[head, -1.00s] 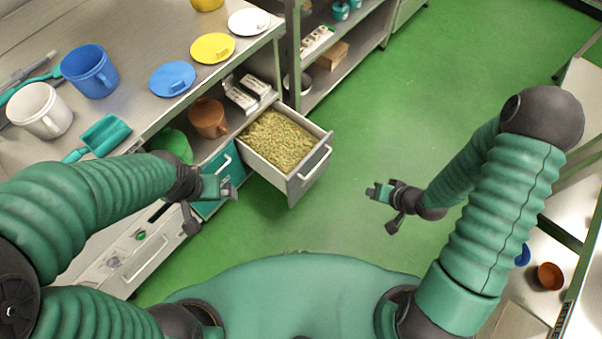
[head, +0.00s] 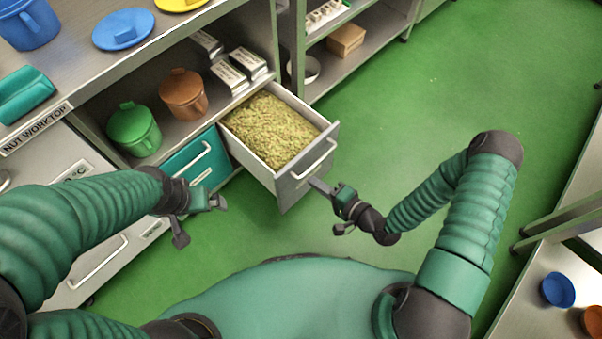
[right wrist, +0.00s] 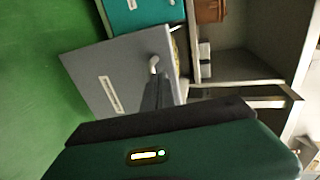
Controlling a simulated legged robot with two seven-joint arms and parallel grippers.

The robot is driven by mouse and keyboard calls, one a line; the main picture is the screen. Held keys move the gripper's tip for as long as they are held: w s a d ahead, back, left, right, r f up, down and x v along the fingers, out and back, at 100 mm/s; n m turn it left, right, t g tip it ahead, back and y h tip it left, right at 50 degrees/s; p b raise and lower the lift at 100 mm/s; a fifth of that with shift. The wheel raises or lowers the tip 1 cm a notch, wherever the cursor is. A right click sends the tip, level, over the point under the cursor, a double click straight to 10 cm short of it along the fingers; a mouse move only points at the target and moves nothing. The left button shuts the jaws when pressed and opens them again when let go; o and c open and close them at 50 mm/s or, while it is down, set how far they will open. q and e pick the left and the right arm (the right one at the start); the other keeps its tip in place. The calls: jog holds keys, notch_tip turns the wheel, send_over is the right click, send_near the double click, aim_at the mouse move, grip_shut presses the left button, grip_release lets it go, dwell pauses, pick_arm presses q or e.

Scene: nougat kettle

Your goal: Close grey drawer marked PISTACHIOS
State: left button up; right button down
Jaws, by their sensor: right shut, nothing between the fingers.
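The grey drawer (head: 299,180) stands pulled out of the unit under the worktop and is filled with green pistachios (head: 270,130). Its front carries a light bar handle (head: 316,160) and a label too small to read. In the right wrist view the grey drawer front (right wrist: 110,75) fills the middle, with a pale label. My right gripper (head: 318,186) is shut and empty, its fingertips close to the drawer front below the handle; I cannot tell whether they touch it. My left gripper (head: 219,202) is left of the drawer, in front of the teal drawer; its jaw state is unclear.
A closed teal drawer (head: 196,162) is left of the grey one. A green pot (head: 134,129), a brown pot (head: 184,94) and white boxes (head: 228,75) stand on the shelf above. Green floor (head: 430,95) is clear to the right.

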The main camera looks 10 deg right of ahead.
aim_at(294, 167)
jog(key=x, duration=0.1)
jog(key=b+x, duration=0.1)
jog(key=x, duration=0.3)
jog(key=shift+w+a+r+b, duration=0.1)
jog(key=shift+w+r+b, duration=0.2)
jog(key=shift+w+b, duration=0.1)
jog(key=shift+w+a+r, duration=0.1)
jog(key=shift+w+a, duration=0.05)
jog(key=shift+a, duration=0.2)
jog(key=shift+d, duration=0.1)
